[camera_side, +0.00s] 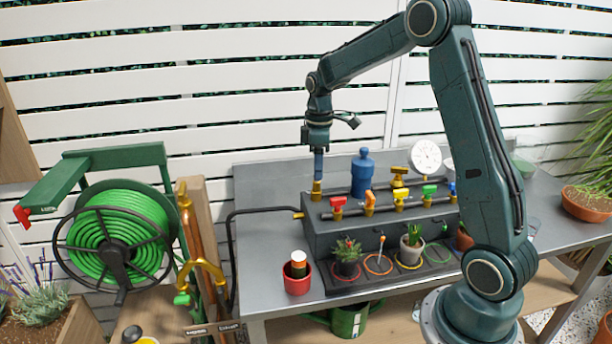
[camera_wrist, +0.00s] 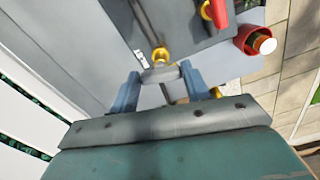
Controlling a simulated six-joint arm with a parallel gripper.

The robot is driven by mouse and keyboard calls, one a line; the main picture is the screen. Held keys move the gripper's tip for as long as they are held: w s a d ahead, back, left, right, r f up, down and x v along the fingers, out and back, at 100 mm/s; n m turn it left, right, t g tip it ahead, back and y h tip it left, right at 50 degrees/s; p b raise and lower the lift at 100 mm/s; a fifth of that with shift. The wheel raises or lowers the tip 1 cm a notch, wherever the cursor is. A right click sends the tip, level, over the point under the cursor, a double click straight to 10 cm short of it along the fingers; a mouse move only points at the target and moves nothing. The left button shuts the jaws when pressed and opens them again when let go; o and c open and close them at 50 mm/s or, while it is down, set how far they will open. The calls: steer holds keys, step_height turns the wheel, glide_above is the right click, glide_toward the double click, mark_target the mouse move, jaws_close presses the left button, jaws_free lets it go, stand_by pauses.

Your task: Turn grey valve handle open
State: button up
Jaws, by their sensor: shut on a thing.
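My gripper (camera_side: 318,178) points straight down at the left end of the dark manifold box, above a brass valve fitting (camera_side: 317,190). In the wrist view, its two blue fingers stand on either side of the grey valve handle (camera_wrist: 161,74) and are shut on it. The brass fitting (camera_wrist: 160,54) shows just beyond the handle in that view. In the side view the fingers hide the handle, so its turn angle cannot be told there.
A row of coloured valves, starting with a red one (camera_side: 338,206), runs along the manifold (camera_side: 335,232) to the right. A blue bottle (camera_side: 362,174) and a white-faced gauge (camera_side: 426,157) stand behind. A red pot (camera_side: 297,280) is at the front left. The bench's left back is clear.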

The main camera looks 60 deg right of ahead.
steer(key=shift+w+r+n, duration=0.1)
steer(key=shift+n, duration=1.2)
steer(key=o, duration=1)
step_height(320, 180, up, 14)
